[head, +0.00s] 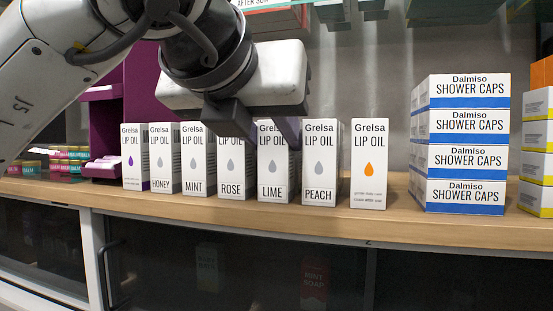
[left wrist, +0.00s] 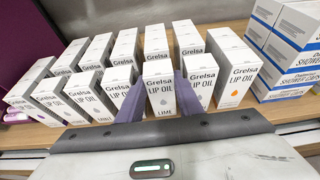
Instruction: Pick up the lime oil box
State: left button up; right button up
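The lime oil box (head: 272,181) is a white upright carton marked "Grelsa LIP OIL LIME" with a grey drop. It stands on the wooden shelf in the front row, between the rose box (head: 231,184) and the peach box (head: 319,184). It also shows at the middle of the left wrist view (left wrist: 160,97). My left gripper (head: 271,127) reaches over the row from above. Its fingers straddle the lime box, one on each side, and look open; any contact with the sides is hard to see. My right gripper is in neither view.
Mint (head: 196,183), honey (head: 163,183) and other lip oil boxes stand close on both sides, with more rows behind. An orange-drop box (head: 369,187) is at the row's right end. Stacked shower caps boxes (head: 463,154) stand further right. The shelf's front strip (head: 300,228) is clear.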

pick_arm(q)
jog(key=shift+c, duration=1.1)
jog(key=shift+r, duration=0.1)
